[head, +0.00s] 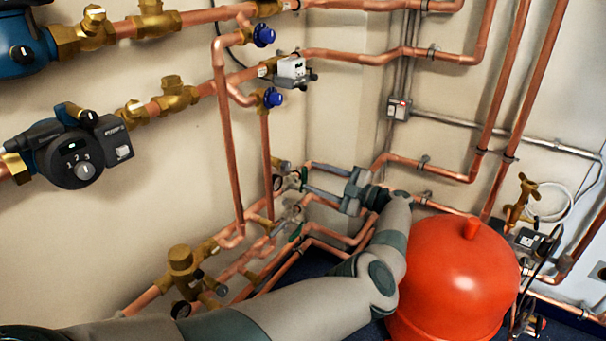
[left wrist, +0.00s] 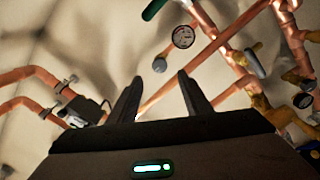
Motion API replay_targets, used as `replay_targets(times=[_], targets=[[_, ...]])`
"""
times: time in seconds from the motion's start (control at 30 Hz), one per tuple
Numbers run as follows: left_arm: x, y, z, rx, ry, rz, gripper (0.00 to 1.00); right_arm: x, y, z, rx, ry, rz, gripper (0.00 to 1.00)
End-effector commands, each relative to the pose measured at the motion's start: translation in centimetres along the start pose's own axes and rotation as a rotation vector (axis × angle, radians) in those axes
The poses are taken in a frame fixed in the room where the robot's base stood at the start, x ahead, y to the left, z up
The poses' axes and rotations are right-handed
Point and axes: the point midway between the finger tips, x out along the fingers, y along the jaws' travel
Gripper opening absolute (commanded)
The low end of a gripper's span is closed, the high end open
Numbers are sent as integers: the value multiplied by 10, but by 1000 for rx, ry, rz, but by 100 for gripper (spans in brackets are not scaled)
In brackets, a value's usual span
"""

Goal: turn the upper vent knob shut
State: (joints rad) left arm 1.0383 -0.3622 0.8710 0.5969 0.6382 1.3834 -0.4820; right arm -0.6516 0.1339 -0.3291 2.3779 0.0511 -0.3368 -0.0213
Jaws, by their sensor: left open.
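Two blue knobs sit on brass fittings in the head view, an upper one (head: 264,35) and a lower one (head: 272,97); I cannot tell for sure which part is the upper vent knob. My left gripper (head: 306,182) is open and points left toward the low copper manifold, well below both blue knobs. Nothing shows between its fingers, which also show apart in the left wrist view (left wrist: 159,82). A round gauge (left wrist: 183,37) and a green handle (left wrist: 153,9) lie beyond the fingertips there. Small dark knobs (left wrist: 298,77) are at the right. My right gripper is out of view.
A red tank (head: 460,280) stands right of my left forearm. Copper pipes (head: 228,150) run up the wall and low around the gripper. A pump with a dial (head: 75,155) is at the left. Bare wall (head: 170,200) shows between the pump and the manifold.

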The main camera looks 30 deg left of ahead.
Motion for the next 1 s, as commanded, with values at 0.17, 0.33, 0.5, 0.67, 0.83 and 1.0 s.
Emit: replay_targets(times=[0.17, 0.33, 0.5, 0.67, 0.83, 1.0], targets=[[-38, 0, 1, 0, -3, 2, 45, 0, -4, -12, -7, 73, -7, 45], [-66, 1, 1, 0, -2, 2, 45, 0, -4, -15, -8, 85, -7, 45], [-83, 1, 1, 0, -2, 1, 45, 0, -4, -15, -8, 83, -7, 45], [-89, 0, 0, 0, 0, 0, 45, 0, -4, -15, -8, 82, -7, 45], [-89, 0, 0, 0, 0, 0, 45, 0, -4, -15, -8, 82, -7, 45], [-89, 0, 0, 0, 0, 0, 45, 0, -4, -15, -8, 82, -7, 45]])
